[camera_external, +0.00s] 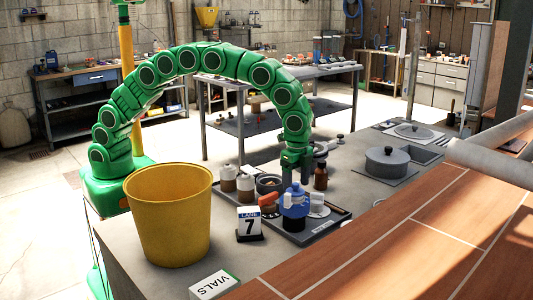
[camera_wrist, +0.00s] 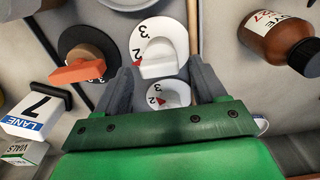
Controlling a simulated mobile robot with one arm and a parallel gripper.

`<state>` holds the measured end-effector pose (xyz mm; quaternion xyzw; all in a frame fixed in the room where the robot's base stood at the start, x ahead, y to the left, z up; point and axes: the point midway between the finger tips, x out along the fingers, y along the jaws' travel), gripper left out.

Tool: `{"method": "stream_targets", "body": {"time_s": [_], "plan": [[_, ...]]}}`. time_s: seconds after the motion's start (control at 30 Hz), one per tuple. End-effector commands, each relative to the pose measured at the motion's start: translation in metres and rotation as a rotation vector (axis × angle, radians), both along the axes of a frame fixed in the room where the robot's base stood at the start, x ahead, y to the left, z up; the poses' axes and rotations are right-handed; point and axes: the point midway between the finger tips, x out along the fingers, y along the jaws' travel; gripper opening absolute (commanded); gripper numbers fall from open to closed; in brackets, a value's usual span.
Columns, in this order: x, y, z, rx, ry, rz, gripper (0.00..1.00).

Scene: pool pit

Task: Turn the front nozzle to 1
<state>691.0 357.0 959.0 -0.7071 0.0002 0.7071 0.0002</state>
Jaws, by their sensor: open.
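Two white dials with numbers show in the wrist view: a larger one with a white knob (camera_wrist: 160,58) and a smaller one (camera_wrist: 168,94) closer to my palm. Both show 2 and 3 with a red mark near the 2; no 1 is readable. My gripper (camera_wrist: 163,68) is open, its fingers on either side of the larger dial's knob; contact cannot be told. An orange handle (camera_wrist: 84,71) on a black disc lies left of the fingers. In the external view my gripper (camera_external: 296,172) points down behind a blue-topped fitting (camera_external: 294,203), with a white dial (camera_external: 319,211) beside it.
A brown bottle (camera_wrist: 291,45) stands right of my gripper.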

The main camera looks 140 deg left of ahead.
Motion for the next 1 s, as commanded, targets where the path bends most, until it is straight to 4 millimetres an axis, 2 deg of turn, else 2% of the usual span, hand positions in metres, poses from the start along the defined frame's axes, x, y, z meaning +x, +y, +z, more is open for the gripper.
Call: {"method": "stream_targets", "body": {"time_s": [0.23,0.27,0.6,1.0], "plan": [[0.0000,0.0002,-0.0012,0.000,0.000,0.000,0.70],[0.0000,0.0002,-0.0013,0.000,0.000,0.000,0.67],[0.0000,0.0001,-0.0011,0.000,0.000,0.000,0.15],[0.0000,0.0006,-0.0010,0.000,0.000,0.078,0.14]]}}
